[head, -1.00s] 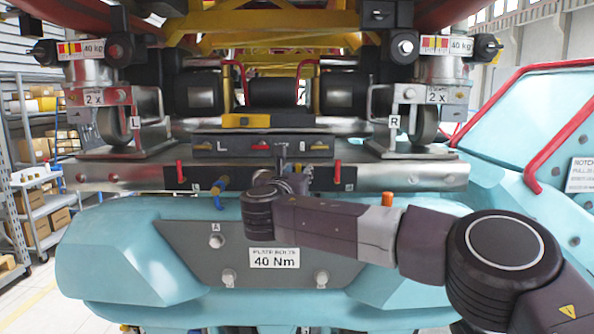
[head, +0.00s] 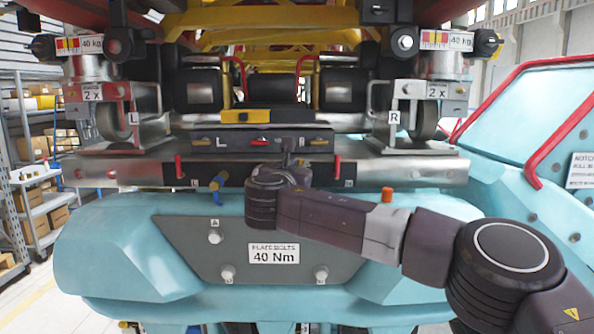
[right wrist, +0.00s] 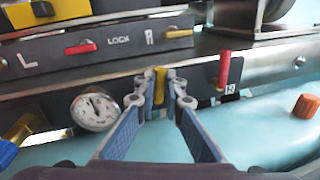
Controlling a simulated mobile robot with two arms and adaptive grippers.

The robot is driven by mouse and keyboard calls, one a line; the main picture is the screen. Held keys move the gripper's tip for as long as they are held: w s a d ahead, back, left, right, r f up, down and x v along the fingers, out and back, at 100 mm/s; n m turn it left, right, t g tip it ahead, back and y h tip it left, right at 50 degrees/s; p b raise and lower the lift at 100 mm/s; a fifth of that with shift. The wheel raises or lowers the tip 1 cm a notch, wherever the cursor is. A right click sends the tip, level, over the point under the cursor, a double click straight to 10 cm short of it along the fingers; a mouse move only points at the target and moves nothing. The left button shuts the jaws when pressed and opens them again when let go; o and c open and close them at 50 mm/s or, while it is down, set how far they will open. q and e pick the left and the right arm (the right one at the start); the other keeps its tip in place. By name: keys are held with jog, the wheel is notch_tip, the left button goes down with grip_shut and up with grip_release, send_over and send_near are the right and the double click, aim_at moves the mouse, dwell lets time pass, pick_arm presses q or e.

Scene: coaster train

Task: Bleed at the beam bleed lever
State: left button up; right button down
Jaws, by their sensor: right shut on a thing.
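A small yellow lever (right wrist: 160,78) stands on the dark strip of the metal beam (right wrist: 265,62), seen in the right wrist view. I take it for the beam bleed lever; its label cannot be read. My right gripper (right wrist: 161,90) is shut on this lever, one fingertip on each side. In the head view my right wrist (head: 272,192) reaches in front of the beam and hides the lever and the fingertips. My left gripper is not in view.
A round pressure gauge (right wrist: 96,108) sits left of the lever, a red lever (right wrist: 224,70) right of it. Above is the lock panel (right wrist: 110,45) with red and yellow toggles. A blue-handled valve (head: 217,184), an orange cap (head: 387,195) and the turquoise body (head: 110,250) are close by.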

jog(key=m, duration=0.1)
jog(key=m+b, duration=0.1)
jog(key=d+m, duration=0.1)
jog(key=m, duration=0.1)
jog(key=shift+d+f+g+b, duration=0.1)
jog(key=shift+f+g+b, duration=0.2)
jog(key=m, duration=0.1)
jog(key=m+y, duration=0.1)
jog(key=m+b, duration=0.1)
jog(key=shift+d+f+g, duration=0.3)
jog(key=shift+d, duration=0.1)
jog(key=m, duration=0.1)
jog(key=m+y, duration=0.1)
jog(key=f+m+b, duration=0.1)
jog(key=m, duration=0.1)
jog(key=shift+d+y, duration=0.3)
jog(key=shift+d+f+m+y+b, duration=0.1)
jog(key=shift+f+m+y+b, duration=0.15)
jog(key=shift+m, duration=0.4)
jog(key=shift+f+m+y+b, duration=0.1)
jog(key=shift+m+y+b, duration=0.1)
jog(key=shift+m, duration=0.45)
jog(key=c, duration=2)
grip_release()
